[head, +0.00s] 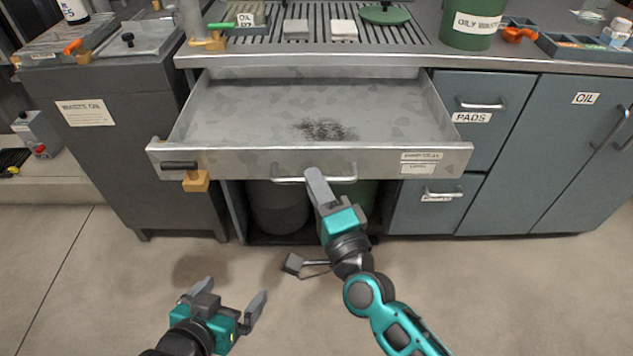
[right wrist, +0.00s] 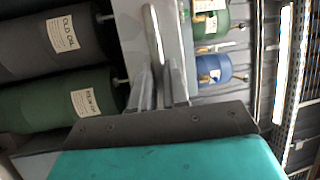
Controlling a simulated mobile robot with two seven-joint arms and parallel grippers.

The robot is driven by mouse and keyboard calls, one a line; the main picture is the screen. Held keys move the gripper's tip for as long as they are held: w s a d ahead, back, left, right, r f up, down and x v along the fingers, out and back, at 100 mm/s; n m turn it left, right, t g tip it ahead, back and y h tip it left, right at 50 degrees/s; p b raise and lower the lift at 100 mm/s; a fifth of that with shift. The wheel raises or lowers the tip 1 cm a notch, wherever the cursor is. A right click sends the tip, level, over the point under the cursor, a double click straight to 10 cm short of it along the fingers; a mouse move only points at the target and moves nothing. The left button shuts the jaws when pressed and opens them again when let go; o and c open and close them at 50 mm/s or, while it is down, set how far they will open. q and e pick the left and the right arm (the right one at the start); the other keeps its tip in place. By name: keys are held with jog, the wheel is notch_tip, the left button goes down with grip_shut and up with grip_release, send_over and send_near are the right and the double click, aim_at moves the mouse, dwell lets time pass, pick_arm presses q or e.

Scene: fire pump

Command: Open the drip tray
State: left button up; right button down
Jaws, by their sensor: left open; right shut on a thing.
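The drip tray (head: 235,110) is a grey metal drawer that stands pulled out from under the counter, with a dark stain inside. Its bar handle (head: 345,179) is on the front panel. My right gripper (head: 315,178) is shut on this handle. In the right wrist view the handle (right wrist: 154,35) runs between the fingers of my right gripper (right wrist: 161,88). My left gripper (head: 228,295) is open and empty, low over the floor at the lower left, apart from the tray.
A dark waste oil cabinet (head: 110,140) stands at left, blue-grey cabinets (head: 545,150) at right. Dark and green drums show below the tray. The floor (head: 90,280) in front is mostly clear.

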pick_arm(q)
jog(key=shift+w, duration=0.1)
pick_arm(e)
jog(key=c, duration=1.3)
grip_release()
pick_arm(q)
jog(key=shift+a, duration=0.1)
pick_arm(e)
jog(key=shift+o, duration=0.8)
pick_arm(q)
jog(key=shift+s+f, duration=0.1)
jog(key=shift+s, duration=0.1)
